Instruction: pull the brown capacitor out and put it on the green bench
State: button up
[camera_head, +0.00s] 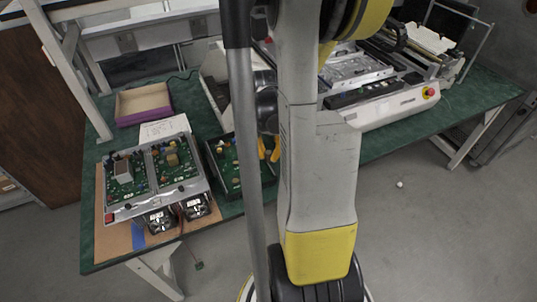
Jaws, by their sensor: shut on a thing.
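The green bench (460,105) runs from the left to the upper right behind my arm. My gripper (269,151) shows only in part, as a dark body with two orange fingertips close together. It is over the right edge of an open tray with a green circuit board (224,165). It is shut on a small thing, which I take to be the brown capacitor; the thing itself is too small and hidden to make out. My arm hides the area right of the gripper.
A metal case with circuit boards (205,186) and two fans (160,221) stands at the bench's left. An open purple-edged box (143,103) and a paper sheet (164,128) lie behind it. A large white machine (390,105) stands at right. Bare bench shows at the far right.

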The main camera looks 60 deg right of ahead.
jog(key=shift+r+p, duration=0.75)
jog(key=shift+r, duration=0.4)
